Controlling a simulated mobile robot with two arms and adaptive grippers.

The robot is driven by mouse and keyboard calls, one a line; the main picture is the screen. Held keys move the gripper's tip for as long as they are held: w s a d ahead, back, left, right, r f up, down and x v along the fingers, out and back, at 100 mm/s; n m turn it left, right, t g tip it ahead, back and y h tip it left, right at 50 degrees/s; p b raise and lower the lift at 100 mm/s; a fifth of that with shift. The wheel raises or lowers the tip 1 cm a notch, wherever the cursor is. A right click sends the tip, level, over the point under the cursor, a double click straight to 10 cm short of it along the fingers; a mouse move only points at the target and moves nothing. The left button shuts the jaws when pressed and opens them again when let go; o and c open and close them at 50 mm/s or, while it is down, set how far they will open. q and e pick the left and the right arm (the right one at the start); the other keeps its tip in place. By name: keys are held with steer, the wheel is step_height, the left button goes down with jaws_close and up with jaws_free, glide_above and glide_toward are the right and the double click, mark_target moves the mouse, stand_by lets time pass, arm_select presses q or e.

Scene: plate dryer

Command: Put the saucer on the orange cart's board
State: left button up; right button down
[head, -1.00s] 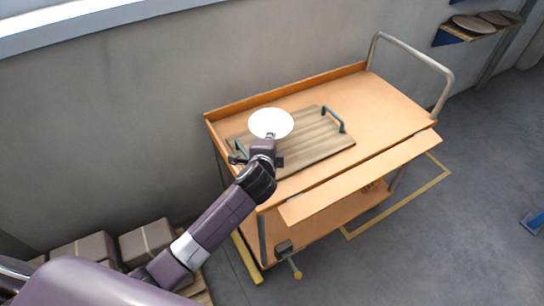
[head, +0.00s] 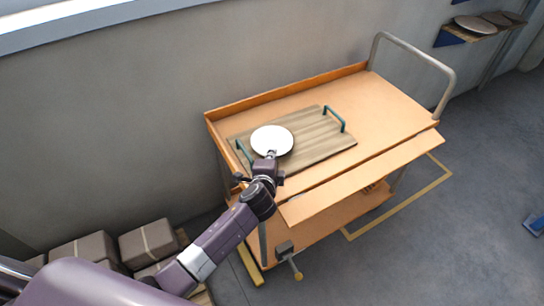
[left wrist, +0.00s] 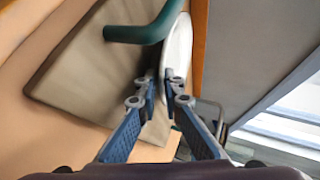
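The white saucer (head: 272,140) is over the left part of the wooden board (head: 322,143), which lies on the orange cart (head: 385,97). My left gripper (head: 271,156) is shut on the saucer's near rim. In the left wrist view my left gripper (left wrist: 160,82) has the saucer (left wrist: 178,45) between its fingertips, seen nearly edge-on. The board (left wrist: 85,75) is beside it there, with a teal handle (left wrist: 140,33) close to the saucer. I cannot tell whether the saucer touches the board. My right gripper is not in view.
Teal handles stand at the board's left (head: 243,152) and right (head: 334,118) ends. The cart top right of the board is clear. A metal push handle (head: 415,52) rises at the cart's right end. Brown boxes (head: 148,241) are at lower left; a wall shelf (head: 452,36) holds plates.

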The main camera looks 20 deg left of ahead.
arm_select(q)
steer(key=shift+o, duration=0.5)
steer(key=shift+s+r, duration=0.1)
steer(key=shift+s, duration=0.05)
steer(key=v, duration=1.2)
